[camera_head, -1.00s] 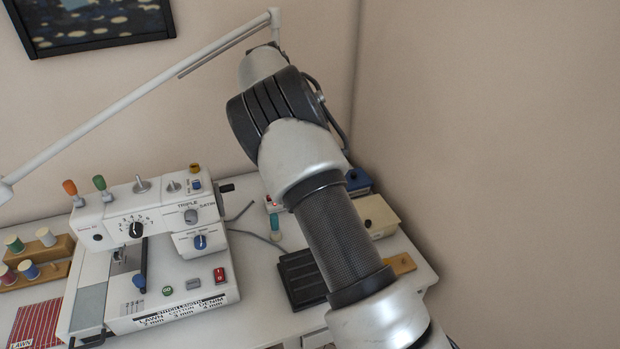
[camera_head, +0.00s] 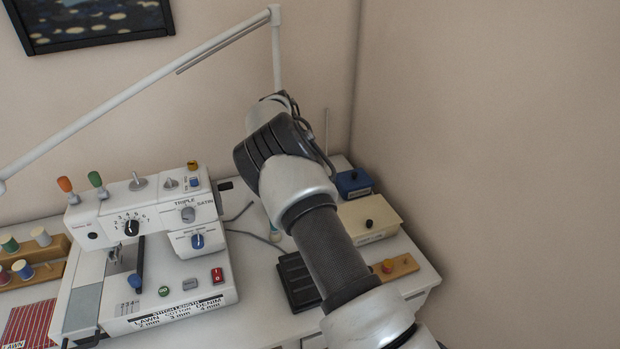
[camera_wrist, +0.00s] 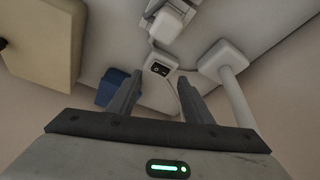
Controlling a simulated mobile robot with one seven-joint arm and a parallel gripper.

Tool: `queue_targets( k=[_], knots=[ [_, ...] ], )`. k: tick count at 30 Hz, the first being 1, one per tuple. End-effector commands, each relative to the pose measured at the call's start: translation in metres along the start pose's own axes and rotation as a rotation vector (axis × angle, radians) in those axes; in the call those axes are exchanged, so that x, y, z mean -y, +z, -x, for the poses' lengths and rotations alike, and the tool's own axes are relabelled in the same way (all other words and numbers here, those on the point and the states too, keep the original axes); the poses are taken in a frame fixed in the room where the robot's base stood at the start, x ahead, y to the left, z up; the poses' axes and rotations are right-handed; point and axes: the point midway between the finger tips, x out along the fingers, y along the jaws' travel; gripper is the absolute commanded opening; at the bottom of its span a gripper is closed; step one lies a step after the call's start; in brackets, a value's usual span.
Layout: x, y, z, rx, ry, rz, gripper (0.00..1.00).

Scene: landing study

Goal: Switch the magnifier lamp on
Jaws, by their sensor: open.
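The magnifier lamp's white jointed arm (camera_head: 140,92) slants across the head view, and its post (camera_head: 277,50) drops behind my arm. In the wrist view the post (camera_wrist: 238,98) rises from a pale base (camera_wrist: 220,58). A small white box with a black switch (camera_wrist: 159,69) lies on the table there, with a pale cord leading from it. My gripper (camera_wrist: 160,78) is open and empty, with its fingertips on either side of the switch box in the picture. The gap to it is hard to judge. My gripper is hidden behind my arm in the head view.
A blue box (camera_head: 353,183) and a cream box with a black knob (camera_head: 370,217) stand right of my arm. A wooden block with a red knob (camera_head: 388,266) and a black pedal (camera_head: 297,282) are nearer. The sewing machine (camera_head: 165,295) fills the left.

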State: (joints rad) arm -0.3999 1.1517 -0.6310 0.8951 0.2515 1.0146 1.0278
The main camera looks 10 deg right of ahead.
Motion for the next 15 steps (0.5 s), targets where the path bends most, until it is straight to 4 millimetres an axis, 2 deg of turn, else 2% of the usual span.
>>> queue_targets(
  k=[1, 6, 15],
  knots=[
    [0.0, 0.0, -0.011, 0.0, 0.001, 0.0, 0.46],
    [0.0, 0.0, -0.029, 0.0, -0.001, 0.0, 0.46],
    [0.001, 0.0, -0.036, -0.001, -0.002, 0.0, 0.46]
  ],
)
